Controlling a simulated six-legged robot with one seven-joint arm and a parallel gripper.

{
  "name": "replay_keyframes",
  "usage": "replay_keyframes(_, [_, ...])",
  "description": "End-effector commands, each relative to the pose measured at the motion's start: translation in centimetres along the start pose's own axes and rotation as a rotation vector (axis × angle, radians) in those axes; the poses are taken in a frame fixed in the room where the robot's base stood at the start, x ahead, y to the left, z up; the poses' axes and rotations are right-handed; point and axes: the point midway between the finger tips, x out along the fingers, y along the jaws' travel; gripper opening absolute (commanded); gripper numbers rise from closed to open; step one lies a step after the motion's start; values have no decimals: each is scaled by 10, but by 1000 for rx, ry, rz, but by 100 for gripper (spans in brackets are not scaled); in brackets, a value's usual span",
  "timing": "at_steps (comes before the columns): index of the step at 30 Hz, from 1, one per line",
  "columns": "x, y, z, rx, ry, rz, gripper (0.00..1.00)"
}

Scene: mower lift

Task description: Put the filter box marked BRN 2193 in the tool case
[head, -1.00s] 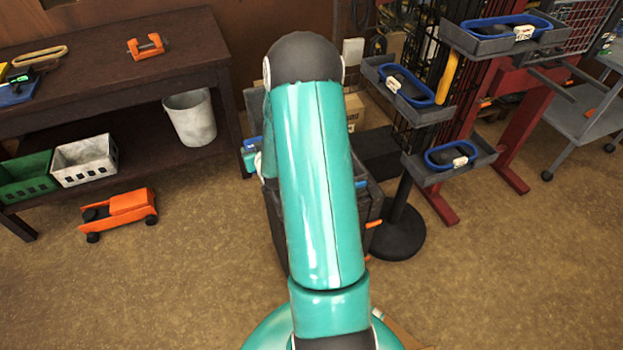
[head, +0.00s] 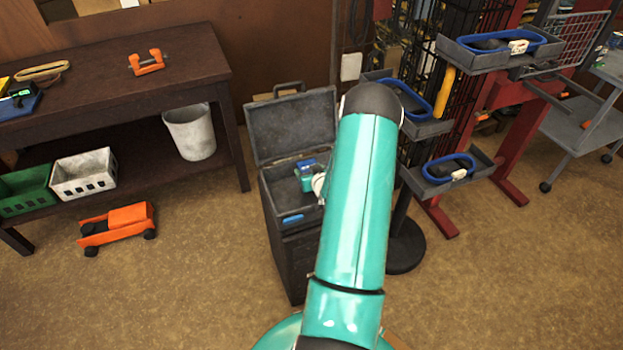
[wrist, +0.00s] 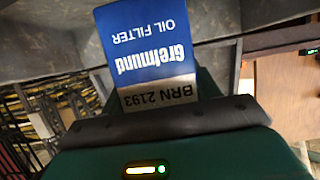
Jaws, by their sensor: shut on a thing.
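In the head view the blue box end (head: 305,168) shows over the opening of the tool case. I cannot tell how far it is above the case floor. The tool case (head: 288,128) is dark grey, with its lid raised at the back. My arm hides its right part.
The case stands on a dark cabinet (head: 297,265). Right of it are a black stand with grey trays (head: 455,175) holding blue-rimmed items. A dark bench (head: 90,75) with a white bucket (head: 189,133) is at left. An orange toy-like truck (head: 117,226) is on the floor.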

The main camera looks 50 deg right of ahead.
Motion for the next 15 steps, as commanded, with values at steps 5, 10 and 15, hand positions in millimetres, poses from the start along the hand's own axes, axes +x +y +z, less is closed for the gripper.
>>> replay_keyframes(5, [6, 9, 17, 1, 1, -2, 30])
replay_keyframes(10, [15, 9, 36, 0, 1, -2, 30])
replay_keyframes(15, [15, 9, 38, -1, 2, -1, 30])
